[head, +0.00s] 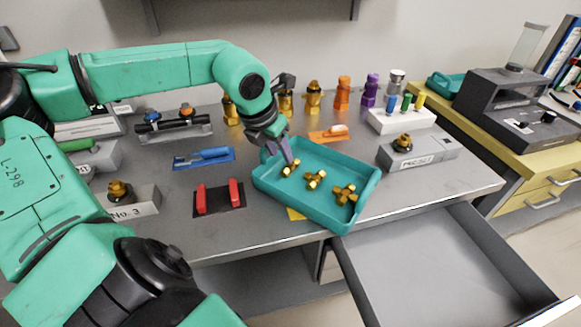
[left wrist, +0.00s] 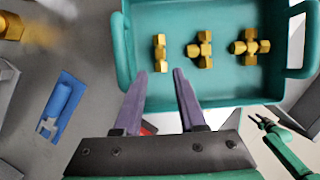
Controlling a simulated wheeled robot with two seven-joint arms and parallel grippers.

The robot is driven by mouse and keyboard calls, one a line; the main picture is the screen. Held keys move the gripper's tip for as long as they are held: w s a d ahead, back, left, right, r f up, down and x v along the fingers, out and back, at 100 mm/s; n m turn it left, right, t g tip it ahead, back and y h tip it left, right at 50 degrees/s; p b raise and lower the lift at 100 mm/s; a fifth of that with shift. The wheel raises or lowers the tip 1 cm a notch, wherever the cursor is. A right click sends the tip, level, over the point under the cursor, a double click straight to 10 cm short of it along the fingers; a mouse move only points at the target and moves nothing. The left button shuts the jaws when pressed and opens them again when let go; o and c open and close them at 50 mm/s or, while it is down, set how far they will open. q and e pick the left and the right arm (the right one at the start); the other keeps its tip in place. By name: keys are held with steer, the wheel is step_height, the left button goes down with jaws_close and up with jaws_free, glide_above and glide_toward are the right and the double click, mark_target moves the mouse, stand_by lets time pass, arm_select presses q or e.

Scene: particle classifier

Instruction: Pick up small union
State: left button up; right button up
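A teal tray (head: 263,187) holds three brass fittings in a row. The smallest-looking one, a small union (head: 290,168), is at the left end; in the left wrist view it stands out as a narrow brass piece (left wrist: 160,53). A middle fitting (head: 315,180) and a cross-shaped one (head: 344,194) lie to its right. My left gripper (head: 289,164) points down over the tray's left end, close to the small union. In the left wrist view its purple-grey fingers (left wrist: 161,73) are apart with nothing between them. My right gripper (left wrist: 259,121) is small at the lower right there.
The tray walls (left wrist: 130,50) surround the fittings. A blue tool (head: 205,157) and a red-ended holder (head: 219,197) lie left of the tray. A grey labelled block (head: 430,155) is at right, and an open drawer (head: 430,270) juts out in front.

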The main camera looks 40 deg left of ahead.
mark_target(288, 166)
arm_select(q)
steer(key=x, duration=0.6)
steer(key=shift+w+f, duration=0.2)
steer(key=shift+w, duration=0.15)
steer(key=shift+s, duration=0.1)
jaws_close()
